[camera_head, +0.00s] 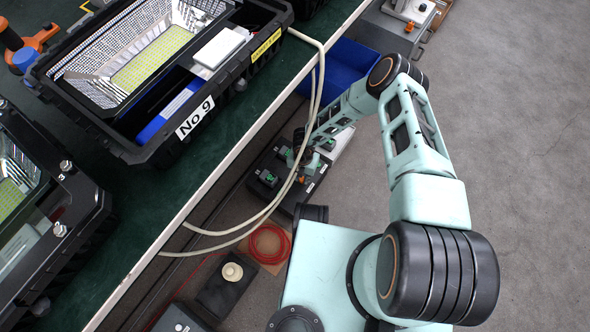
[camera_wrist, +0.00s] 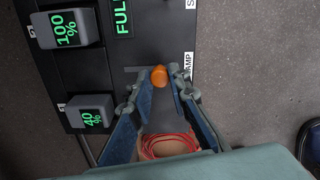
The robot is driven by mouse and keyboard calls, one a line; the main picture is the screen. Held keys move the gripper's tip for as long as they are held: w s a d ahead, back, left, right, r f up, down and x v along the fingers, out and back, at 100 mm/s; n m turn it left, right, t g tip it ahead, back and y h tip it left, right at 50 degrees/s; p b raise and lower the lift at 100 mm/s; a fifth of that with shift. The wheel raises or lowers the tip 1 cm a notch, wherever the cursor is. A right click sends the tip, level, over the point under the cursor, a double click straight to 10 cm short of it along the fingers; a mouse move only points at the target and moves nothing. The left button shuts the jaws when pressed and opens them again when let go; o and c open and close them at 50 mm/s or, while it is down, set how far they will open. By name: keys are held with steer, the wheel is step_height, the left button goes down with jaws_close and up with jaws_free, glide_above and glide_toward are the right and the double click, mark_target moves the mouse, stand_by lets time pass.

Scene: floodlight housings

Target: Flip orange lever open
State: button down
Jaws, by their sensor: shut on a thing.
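The orange lever (camera_wrist: 158,76) shows as a rounded orange tip between my fingertips in the wrist view. My gripper (camera_wrist: 159,82) is shut on it, with one blue-grey finger on each side. The lever sits at the edge of a dark control panel (camera_wrist: 150,50), beside a partly hidden label ending in "AMP". The lower part of the lever is hard to make out, so I cannot tell its exact angle. In the head view the panel (camera_head: 268,192) lies low beside the bench, with my gripper (camera_head: 301,163) over it and a small orange spot near it.
Grey blocks marked 100% (camera_wrist: 66,27) and 40% (camera_wrist: 90,112) sit on the panel left of my gripper. A red cable coil (camera_head: 268,245) lies nearby. Pale cables (camera_head: 280,197) hang from the bench (camera_head: 145,195), which holds floodlight cases.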

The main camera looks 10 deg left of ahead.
steer(key=shift+s+d, duration=0.15)
steer(key=shift+d, duration=0.35)
steer(key=c, duration=1.8)
jaws_free()
steer(key=shift+a, duration=0.1)
steer(key=shift+r, duration=0.2)
step_height(320, 180, up, 12)
steer(key=shift+f, duration=0.15)
